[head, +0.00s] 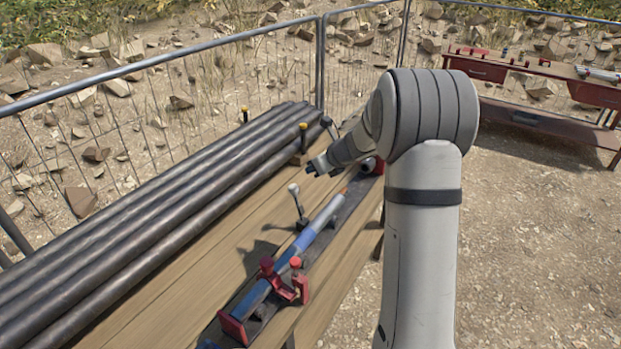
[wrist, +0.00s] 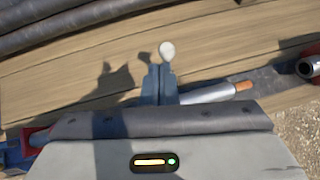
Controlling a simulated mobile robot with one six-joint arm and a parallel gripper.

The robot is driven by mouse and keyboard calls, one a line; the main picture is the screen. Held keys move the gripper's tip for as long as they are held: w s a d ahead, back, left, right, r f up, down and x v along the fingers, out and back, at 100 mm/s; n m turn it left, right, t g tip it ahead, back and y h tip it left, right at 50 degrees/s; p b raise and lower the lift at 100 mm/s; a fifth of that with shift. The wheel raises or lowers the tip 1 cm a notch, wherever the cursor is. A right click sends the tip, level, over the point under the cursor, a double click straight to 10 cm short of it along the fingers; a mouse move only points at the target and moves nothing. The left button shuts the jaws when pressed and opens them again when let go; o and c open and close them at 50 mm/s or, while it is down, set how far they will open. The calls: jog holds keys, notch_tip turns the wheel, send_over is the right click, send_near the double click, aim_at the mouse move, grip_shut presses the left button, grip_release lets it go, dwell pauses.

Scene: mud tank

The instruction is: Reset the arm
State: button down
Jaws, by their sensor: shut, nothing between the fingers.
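My gripper (head: 311,171) is shut and empty in the head view, above the plank bench and behind a lever with a pale round knob (head: 294,188). In the wrist view my gripper's dark blue fingers (wrist: 158,82) are together, and the pale knob (wrist: 167,50) shows just past their tips. The lever's shaft is mostly hidden there, and I cannot tell if the fingers touch it. A blue and grey cylinder (head: 327,212) with an orange tip lies beside the lever along a dark rail. Its grey part (wrist: 208,94) shows right of the fingers.
Red clamps (head: 284,281) hold the near end of the blue part. Several dark pipes (head: 150,215) lie along the bench's left side, between yellow-topped posts. A wire fence (head: 190,95) runs behind. A red table (head: 480,70) stands at the far right, with open gravel before it.

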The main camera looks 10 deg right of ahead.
jog(key=shift+s+r, duration=0.1)
jog(key=shift+r, duration=0.25)
jog(key=s+a+r+n+g, duration=0.1)
jog(key=s+a+r+n, duration=0.2)
jog(key=s+n, duration=0.5)
jog(key=s+a+r+n+g, duration=0.2)
jog(key=s+a+r+n, duration=0.3)
jog(key=s, duration=0.5)
jog(key=s+d+f+n+h, duration=0.1)
jog(key=s+d+n+h, duration=0.1)
jog(key=s+n, duration=0.6)
jog(key=s+d+f+n+g+h+b, duration=0.1)
jog(key=s+d+n+h, duration=0.1)
jog(key=s+n, duration=0.6)
jog(key=s+h, duration=0.1)
jog(key=s, duration=0.4)
jog(key=shift+d+f, duration=0.15)
jog(key=shift+f, duration=0.15)
jog(key=c, duration=2.1)
grip_release()
jog(key=shift+s, duration=0.1)
jog(key=shift+c, duration=0.2)
